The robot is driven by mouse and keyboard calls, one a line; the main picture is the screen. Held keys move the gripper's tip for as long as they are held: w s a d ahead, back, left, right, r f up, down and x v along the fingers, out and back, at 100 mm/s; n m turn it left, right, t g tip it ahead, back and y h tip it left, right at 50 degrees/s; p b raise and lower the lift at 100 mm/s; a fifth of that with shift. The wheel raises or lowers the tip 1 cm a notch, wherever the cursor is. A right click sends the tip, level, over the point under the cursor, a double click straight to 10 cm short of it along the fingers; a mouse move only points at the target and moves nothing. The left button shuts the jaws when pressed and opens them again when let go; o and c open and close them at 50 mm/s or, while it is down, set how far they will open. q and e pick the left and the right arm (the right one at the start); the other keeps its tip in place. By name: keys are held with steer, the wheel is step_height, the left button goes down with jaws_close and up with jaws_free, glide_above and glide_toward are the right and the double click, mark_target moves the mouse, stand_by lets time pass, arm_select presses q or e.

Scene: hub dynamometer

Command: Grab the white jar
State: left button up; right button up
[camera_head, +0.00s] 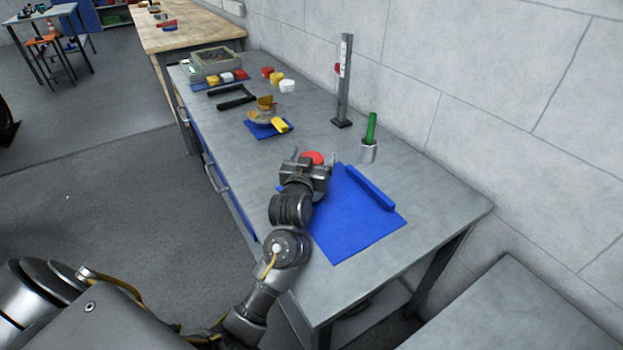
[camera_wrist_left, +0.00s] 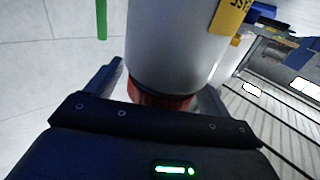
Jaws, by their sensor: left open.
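A white jar with a yellow label and a red end stands close in front of my left gripper. Its pale body (camera_wrist_left: 175,45) fills the upper middle of the left wrist view. In the head view only its red top (camera_head: 313,157) shows beyond my gripper; the rest is hidden. My left gripper (camera_head: 314,163) is open, with one finger on each side of the jar. Whether the fingers touch it I cannot tell. My right gripper is not in view.
A blue mat (camera_head: 345,230) lies in front, with a blue roll (camera_head: 370,187) along its edge. A metal cup (camera_head: 369,152) with a green handle and a tall grey stand (camera_head: 345,85) are behind. Red, yellow and white small items (camera_head: 287,86) sit farther back.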

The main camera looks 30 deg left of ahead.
arm_select(q)
steer(key=shift+w+a, duration=0.1)
steer(key=shift+w, duration=0.3)
steer(key=c, duration=1.7)
jaws_close()
steer(key=shift+r, duration=0.15)
